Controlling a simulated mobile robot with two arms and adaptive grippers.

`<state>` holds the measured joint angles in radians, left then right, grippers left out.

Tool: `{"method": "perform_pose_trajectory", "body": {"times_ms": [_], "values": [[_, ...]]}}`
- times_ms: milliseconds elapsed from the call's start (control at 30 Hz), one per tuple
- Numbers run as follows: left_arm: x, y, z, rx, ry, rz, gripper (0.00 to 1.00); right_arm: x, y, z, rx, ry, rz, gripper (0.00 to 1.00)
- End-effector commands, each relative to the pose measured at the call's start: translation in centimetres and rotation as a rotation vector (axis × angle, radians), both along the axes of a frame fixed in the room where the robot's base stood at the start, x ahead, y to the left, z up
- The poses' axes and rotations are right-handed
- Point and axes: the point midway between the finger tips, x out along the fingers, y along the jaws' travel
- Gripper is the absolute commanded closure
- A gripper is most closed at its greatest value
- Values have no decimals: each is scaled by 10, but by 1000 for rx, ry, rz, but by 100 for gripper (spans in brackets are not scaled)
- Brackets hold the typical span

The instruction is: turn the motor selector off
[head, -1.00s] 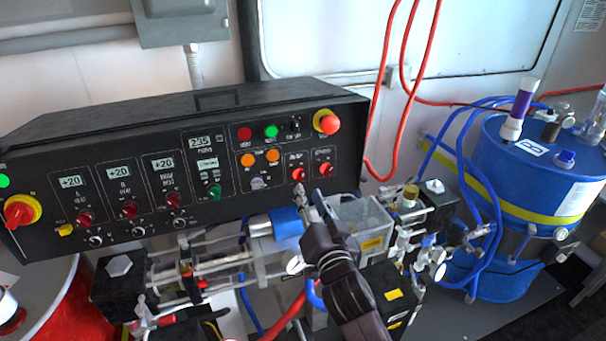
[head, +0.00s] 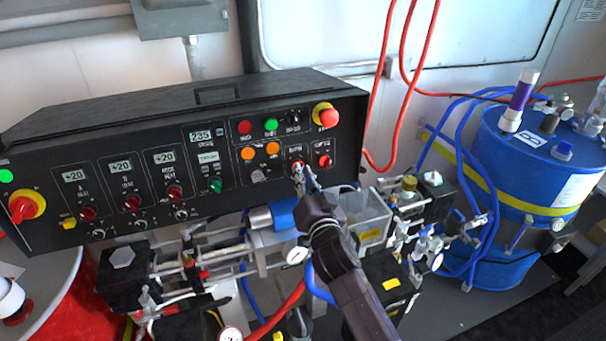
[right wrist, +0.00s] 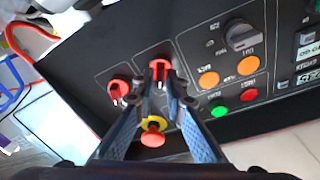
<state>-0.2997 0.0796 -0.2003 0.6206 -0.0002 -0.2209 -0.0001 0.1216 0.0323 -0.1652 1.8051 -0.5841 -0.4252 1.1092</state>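The control panel (head: 100,155) carries two red selector knobs side by side at its lower right; their labels are too small to read. My right gripper (head: 304,178) is at the left one of these knobs (head: 297,166). In the right wrist view, the fingertips (right wrist: 161,80) lie on either side of this red knob (right wrist: 160,66), close to its handle. Whether they press on it I cannot tell. The other red knob (head: 325,162) is beside it, clear of the fingers, and shows in the right wrist view (right wrist: 118,90). My left gripper is out of view.
A red emergency button on a yellow ring (head: 326,116) is above the knobs. A grey selector (head: 258,176) and orange buttons (head: 272,148) are to the left. Below the panel are a clear container (head: 362,215), pipes and valves. A blue drum (head: 520,180) stands at right.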

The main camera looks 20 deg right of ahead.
Motion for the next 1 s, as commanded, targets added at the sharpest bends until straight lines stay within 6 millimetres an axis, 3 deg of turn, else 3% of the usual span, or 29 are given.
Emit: {"method": "perform_pose_trajectory", "body": {"times_ms": [567,1000], "values": [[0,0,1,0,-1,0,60,0,0,0,-59,0,10,100],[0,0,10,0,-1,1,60,0,-1,1,-400,-14,73,100]]}}
